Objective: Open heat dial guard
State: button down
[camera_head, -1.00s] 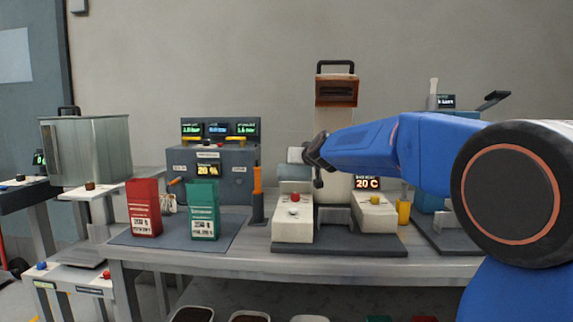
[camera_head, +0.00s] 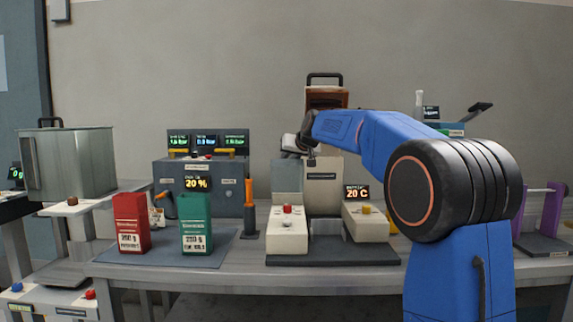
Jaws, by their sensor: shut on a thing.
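My gripper (camera_head: 306,139) is at the end of my blue arm, in front of the beige machine (camera_head: 322,178) at the middle of the bench. It is shut, and a small pale grey piece (camera_head: 289,141) shows at its left side. Below that piece stands a flat grey-green panel (camera_head: 286,176), left of the machine's body. I cannot tell for certain which part is the heat dial guard, and no heat dial is clearly visible. The fingertips are dark and small, so the grip is hard to see.
A display reading 20 C (camera_head: 357,192) stands right of the machine. Left are a red bag (camera_head: 131,225), a green bag (camera_head: 196,225) and an orange-handled tool (camera_head: 249,207).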

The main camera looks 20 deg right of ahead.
jog(key=shift+w+d+f+m+g, duration=0.1)
jog(key=shift+w+d+f+g, duration=0.2)
jog(key=shift+w+g, duration=0.25)
jog(key=shift+w+d+f+m+g, duration=0.1)
jog(key=shift+w+d+f+g, duration=0.2)
jog(key=shift+w, duration=0.45)
jog(key=shift+w+d+f+m+g, duration=0.1)
jog(key=shift+w+d+f+g, duration=0.15)
jog(key=shift+w+g, duration=0.3)
jog(key=shift+w, duration=0.25)
jog(key=shift+d, duration=0.1)
jog(key=c, duration=2)
grip_release()
jog(key=o, duration=0.4)
jog(key=shift+d+f, duration=0.15)
jog(key=shift+f, duration=0.05)
jog(key=shift+c, duration=0.2)
jog(key=shift+r, duration=0.15)
jog(key=shift+a+r, duration=0.25)
jog(key=shift+r, duration=0.05)
